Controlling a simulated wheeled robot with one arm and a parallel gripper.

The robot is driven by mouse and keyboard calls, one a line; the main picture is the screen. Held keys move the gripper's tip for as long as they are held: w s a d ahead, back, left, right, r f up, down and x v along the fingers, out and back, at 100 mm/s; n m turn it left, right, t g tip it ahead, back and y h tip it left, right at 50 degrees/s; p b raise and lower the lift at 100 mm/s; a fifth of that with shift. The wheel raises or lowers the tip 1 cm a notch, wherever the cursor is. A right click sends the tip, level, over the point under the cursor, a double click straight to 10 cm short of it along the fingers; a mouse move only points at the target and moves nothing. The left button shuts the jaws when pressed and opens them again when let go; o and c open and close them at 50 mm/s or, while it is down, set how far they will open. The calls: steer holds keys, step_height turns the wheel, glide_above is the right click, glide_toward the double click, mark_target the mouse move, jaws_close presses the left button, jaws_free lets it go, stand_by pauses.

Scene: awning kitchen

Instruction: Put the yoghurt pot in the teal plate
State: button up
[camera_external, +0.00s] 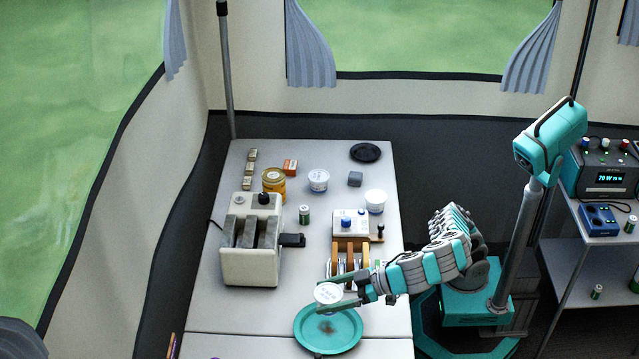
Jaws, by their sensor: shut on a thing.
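The teal plate (345,343) lies on the near part of the white table, with a dark brownish patch on its middle. My gripper (330,296) reaches in from the right and is shut on a white yoghurt pot (327,292) with a printed lid. In this view the pot overlaps the plate's far rim. I cannot tell its exact height above the plate. The pot looks upright, and the fingers lie on either side of it. Two similar white pots, one in the middle (318,180) and one at the right (376,200), stand farther back.
A wooden rack (349,258) stands just behind my gripper. A toaster (250,250) is at the left, with a honey-coloured jar (274,181) and a green can (304,214) near it. A black dish (366,152) lies at the back. The table left of the plate is clear.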

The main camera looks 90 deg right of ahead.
step_height(320, 180, down, 4)
steer(key=shift+d+r+b, duration=0.1)
steer(key=shift+d+b, duration=0.05)
steer(key=shift+b, duration=0.4)
steer(key=shift+f, duration=2.4)
steer(key=shift+b, duration=0.3)
steer(key=shift+f, duration=0.15)
steer(key=o, duration=1.3)
steer(key=shift+o, duration=0.2)
